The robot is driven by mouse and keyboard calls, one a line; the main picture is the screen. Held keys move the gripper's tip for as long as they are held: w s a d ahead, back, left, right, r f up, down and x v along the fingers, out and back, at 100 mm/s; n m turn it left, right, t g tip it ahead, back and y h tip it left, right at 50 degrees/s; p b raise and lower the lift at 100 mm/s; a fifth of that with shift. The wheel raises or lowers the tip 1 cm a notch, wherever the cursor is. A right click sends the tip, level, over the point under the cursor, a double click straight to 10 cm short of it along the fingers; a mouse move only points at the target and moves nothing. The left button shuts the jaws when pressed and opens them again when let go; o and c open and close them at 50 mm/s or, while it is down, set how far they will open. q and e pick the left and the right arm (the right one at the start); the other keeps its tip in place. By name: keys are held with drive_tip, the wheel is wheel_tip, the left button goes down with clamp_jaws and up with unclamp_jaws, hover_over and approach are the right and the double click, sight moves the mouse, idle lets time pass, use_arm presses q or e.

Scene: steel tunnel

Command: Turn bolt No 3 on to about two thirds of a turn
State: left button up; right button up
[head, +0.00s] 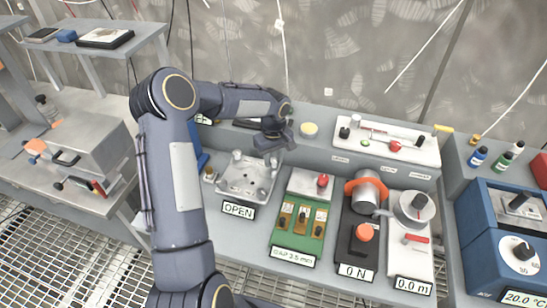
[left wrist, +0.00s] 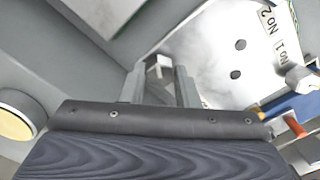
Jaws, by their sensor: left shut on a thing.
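The silvery metal plate (head: 243,188) with upright bolts lies on the grey bench behind a sign reading OPEN. It also fills the upper right of the left wrist view (left wrist: 210,42), where labels No 1 and No 2 and two dark holes show. My left gripper (head: 274,148) is at the plate's back right corner. In the left wrist view my left gripper (left wrist: 160,85) is shut on a pale metal bolt head (left wrist: 159,63) between its fingers. This bolt's number label is not visible. My right gripper is not in view.
A yellow round pad (head: 310,129) lies behind. A blue unit (head: 500,235) stands far right.

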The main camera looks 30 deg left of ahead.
use_arm(q)
drive_tip(key=shift+m+b, duration=0.55)
drive_tip(key=shift+m, duration=0.45)
drive_tip(key=shift+m+b, duration=0.45)
drive_tip(key=shift+m, duration=0.75)
drive_tip(key=m, duration=0.2)
drive_tip(key=shift+m, duration=0.4)
drive_tip(key=m+b, duration=0.1)
drive_tip(key=m, duration=0.2)
drive_tip(key=shift+m, duration=0.4)
drive_tip(key=m, duration=1.1)
drive_tip(key=shift+d+m, duration=0.1)
drive_tip(key=shift+m, duration=0.3)
